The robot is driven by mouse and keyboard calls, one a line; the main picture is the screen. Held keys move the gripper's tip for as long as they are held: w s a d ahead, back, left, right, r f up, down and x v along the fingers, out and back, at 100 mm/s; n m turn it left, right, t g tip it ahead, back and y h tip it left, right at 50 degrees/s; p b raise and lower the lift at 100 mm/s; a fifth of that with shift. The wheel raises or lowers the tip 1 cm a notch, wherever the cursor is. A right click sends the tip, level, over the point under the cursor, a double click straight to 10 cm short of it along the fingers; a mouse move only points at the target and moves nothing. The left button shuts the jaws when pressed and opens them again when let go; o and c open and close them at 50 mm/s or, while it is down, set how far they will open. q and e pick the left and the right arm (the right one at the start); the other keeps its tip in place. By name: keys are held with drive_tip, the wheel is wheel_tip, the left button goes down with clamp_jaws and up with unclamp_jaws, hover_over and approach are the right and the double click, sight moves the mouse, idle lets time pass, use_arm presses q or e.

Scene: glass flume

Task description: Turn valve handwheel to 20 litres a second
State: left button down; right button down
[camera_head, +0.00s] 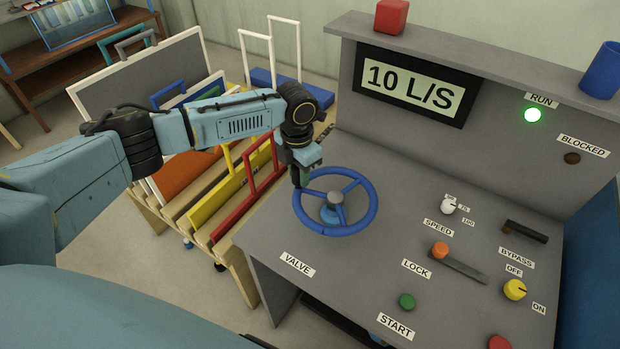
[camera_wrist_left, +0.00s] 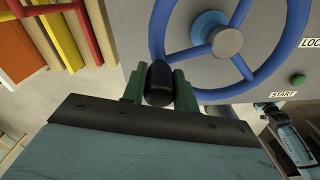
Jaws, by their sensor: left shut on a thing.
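The blue valve handwheel (camera_head: 368,215) lies flat on the grey console at its left, above the VALVE label. Its three spokes meet at a grey hub (camera_head: 336,198). It also shows at the top of the left wrist view (camera_wrist_left: 250,86). My left gripper (camera_head: 299,178) is at the wheel's left rim. Its green fingers (camera_wrist_left: 158,88) are shut on a black knob (camera_wrist_left: 158,82) at the rim. The display (camera_head: 413,88) reads 10 L/S.
The RUN lamp (camera_head: 532,115) glows green; the BLOCKED lamp (camera_head: 572,158) is dark. The orange LOCK lever (camera_head: 440,250), green START button (camera_head: 407,301) and yellow BYPASS knob (camera_head: 514,289) sit to the wheel's right. A rack with coloured frames (camera_head: 216,208) stands left, beneath my left arm.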

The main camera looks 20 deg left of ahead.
use_arm(q)
drive_tip(key=shift+w+a+f+m, duration=0.15)
drive_tip(key=shift+w+m, duration=0.1)
drive_tip(key=shift+m, duration=0.15)
drive_tip(key=shift+b, duration=0.3)
drive_tip(key=c, duration=1.1)
unclamp_jaws()
wheel_tip(320, 180, up, 14)
drive_tip(key=shift+f+b, duration=0.2)
drive_tip(key=shift+b, duration=0.1)
